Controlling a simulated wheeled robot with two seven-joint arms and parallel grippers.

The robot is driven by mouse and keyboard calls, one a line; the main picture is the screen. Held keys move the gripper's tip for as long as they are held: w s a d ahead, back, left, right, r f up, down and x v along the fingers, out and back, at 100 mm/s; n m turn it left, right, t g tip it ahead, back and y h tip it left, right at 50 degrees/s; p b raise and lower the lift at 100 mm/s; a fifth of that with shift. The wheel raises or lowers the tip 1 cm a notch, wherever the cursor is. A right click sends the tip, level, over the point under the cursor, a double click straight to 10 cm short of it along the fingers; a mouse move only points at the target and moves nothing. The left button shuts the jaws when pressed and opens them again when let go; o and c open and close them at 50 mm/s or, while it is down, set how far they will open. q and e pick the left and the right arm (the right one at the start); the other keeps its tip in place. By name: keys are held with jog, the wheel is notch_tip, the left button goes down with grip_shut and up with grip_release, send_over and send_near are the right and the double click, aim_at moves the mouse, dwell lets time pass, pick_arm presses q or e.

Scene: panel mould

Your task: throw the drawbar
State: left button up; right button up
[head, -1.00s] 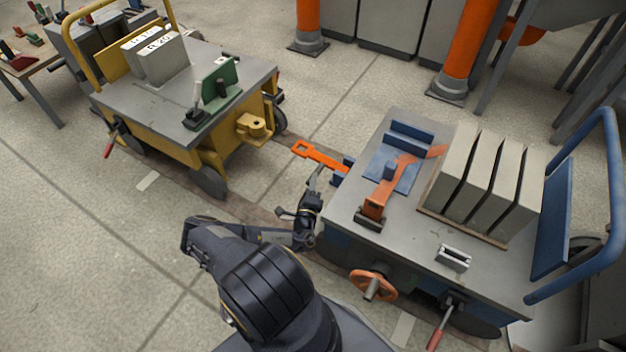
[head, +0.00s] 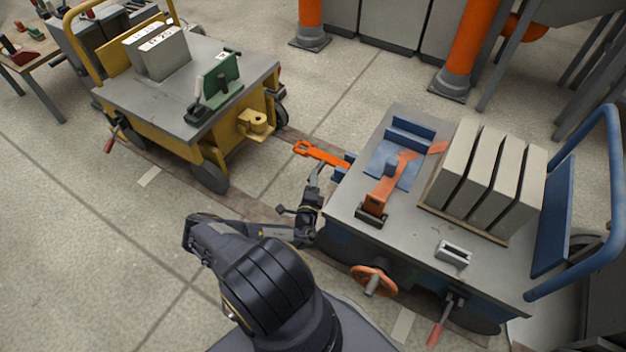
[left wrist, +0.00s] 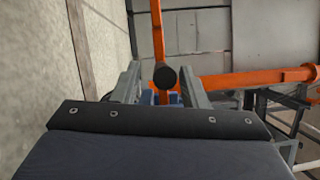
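The orange drawbar (head: 324,156) sticks out from the left end of the blue trolley (head: 345,209), its eye toward the yellow trolley. My left gripper (head: 314,176) is just below the drawbar, beside the trolley's left end; contact cannot be told. In the left wrist view my left gripper's fingers (left wrist: 160,88) are apart. A dark round knob (left wrist: 165,77) shows between them, with a thin orange bar (left wrist: 157,35) above it. No grip on either is visible. My right gripper is not in view.
The yellow trolley (head: 150,136) stands at the upper left, its coupling (head: 257,124) facing the drawbar across a floor gap. Several grey slabs (head: 487,185) stand on the blue trolley. An orange handwheel (head: 374,281) and red-handled lever (head: 439,326) are on its near side.

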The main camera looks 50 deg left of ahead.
pick_arm(q)
jog(key=shift+r, duration=0.1)
jog(key=shift+s+d, duration=0.1)
jog(key=shift+s, duration=0.05)
jog(key=p+v, duration=0.2)
jog(key=v, duration=0.5)
jog(key=shift+s+d, duration=0.15)
jog(key=shift+p, duration=0.3)
dwell(0.4)
